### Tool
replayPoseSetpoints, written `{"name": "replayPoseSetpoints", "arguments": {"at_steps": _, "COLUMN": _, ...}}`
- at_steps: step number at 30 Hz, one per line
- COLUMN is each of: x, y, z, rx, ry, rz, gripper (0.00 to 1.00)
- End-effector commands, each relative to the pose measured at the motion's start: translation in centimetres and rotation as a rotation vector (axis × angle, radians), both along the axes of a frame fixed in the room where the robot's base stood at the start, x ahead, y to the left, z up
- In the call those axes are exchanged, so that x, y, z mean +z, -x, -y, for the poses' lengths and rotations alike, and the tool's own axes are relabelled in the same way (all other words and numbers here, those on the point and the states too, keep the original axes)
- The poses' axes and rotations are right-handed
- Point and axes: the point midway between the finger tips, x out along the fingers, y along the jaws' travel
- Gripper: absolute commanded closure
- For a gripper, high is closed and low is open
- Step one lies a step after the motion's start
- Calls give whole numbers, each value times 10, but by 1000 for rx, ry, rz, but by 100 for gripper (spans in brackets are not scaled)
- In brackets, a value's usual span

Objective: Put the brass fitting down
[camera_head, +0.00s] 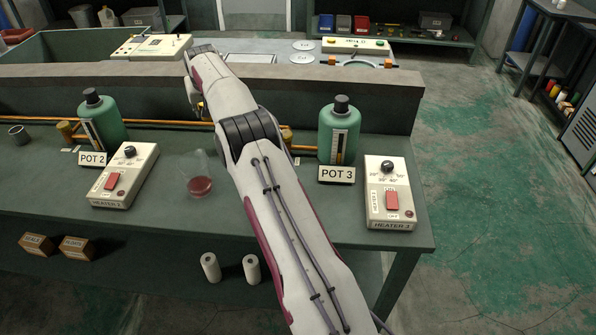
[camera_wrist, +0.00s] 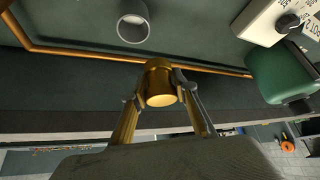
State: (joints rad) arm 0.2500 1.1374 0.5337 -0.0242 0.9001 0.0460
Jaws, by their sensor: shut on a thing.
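The brass fitting (camera_wrist: 160,84) is a short golden cylinder in the middle of the wrist view. My gripper (camera_wrist: 158,92) is shut on it, with one finger on each side. Beneath it in that view runs a copper pipe (camera_wrist: 90,54); I cannot tell whether the fitting touches it or hangs above it. In the head view, my gripper (camera_head: 199,104) is at the back of the bench, between the POT 2 and POT 3 bottles, and my arm hides most of it and what it holds.
A grey cup (camera_wrist: 133,24) stands on the bench near the fitting. A clear vessel with red contents (camera_head: 199,183) is in front. Green bottles (camera_head: 104,125) (camera_head: 339,133) and heater boxes (camera_head: 124,176) (camera_head: 389,193) flank the area. A raised ledge (camera_head: 350,105) runs behind.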

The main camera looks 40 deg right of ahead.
Motion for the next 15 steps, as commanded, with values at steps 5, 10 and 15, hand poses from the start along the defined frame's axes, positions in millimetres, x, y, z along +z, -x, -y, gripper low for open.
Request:
{"name": "replayPoseSetpoints", "arguments": {"at_steps": 5, "x": 10, "y": 13, "z": 28, "rx": -40, "ry": 1, "rz": 2, "gripper": 99}}
{"name": "replayPoseSetpoints", "arguments": {"at_steps": 10, "x": 16, "y": 27, "z": 52, "rx": -80, "ry": 0, "rz": 1, "gripper": 99}}
{"name": "replayPoseSetpoints", "arguments": {"at_steps": 15, "x": 22, "y": 47, "z": 80, "rx": -121, "ry": 0, "rz": 1, "gripper": 99}}
